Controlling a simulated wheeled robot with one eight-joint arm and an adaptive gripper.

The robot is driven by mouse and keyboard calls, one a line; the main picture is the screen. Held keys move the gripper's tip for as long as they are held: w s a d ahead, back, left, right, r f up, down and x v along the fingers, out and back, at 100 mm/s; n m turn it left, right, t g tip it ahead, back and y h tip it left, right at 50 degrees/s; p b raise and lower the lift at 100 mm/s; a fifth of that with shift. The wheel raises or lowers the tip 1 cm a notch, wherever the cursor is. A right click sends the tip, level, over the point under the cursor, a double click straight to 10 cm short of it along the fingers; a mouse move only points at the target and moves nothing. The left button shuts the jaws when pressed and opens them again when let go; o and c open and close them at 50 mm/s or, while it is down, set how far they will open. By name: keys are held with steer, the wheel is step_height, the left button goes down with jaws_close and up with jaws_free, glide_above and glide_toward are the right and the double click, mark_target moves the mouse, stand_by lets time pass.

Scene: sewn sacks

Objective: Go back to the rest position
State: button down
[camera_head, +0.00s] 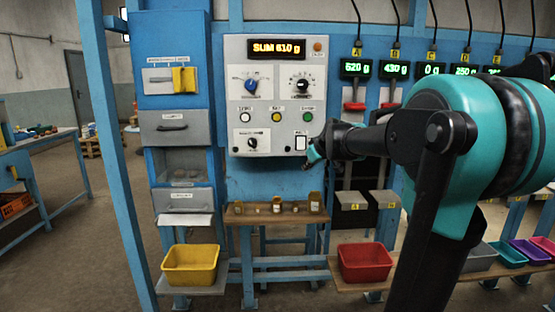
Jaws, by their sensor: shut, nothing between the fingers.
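My gripper (313,156) is in front of the lower right of the grey control panel (275,65), near its white rocker switch (300,143). It is shut and I see nothing held in it. My teal and black arm reaches in from the right and hides part of the machine behind it. I cannot tell whether the gripper touches the panel. The panel display (276,49) reads "SUM 610 g".
A yellow bin (190,284) stands low at the left and a red bin (364,277) low in the middle. A small wooden shelf (240,218) with several little weights or jars is below the panel. A blue post (110,150) stands at left. Open floor lies further left.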

steer(key=s+d+f+m+g+h, duration=0.1)
steer(key=s+d+f+m+g, duration=0.1)
steer(key=s+f, duration=1.2)
steer(key=s+d+f+m+g+h, duration=0.1)
steer(key=s+f+m+g, duration=0.2)
steer(key=s+f, duration=1.1)
steer(key=s+m, duration=0.1)
steer(key=s, duration=0.5)
steer(key=shift+s+d+f+m+h, duration=0.25)
steer(key=shift+d+f+m+h, duration=0.05)
steer(key=shift+d+h, duration=0.1)
steer(key=c, duration=2.3)
jaws_free()
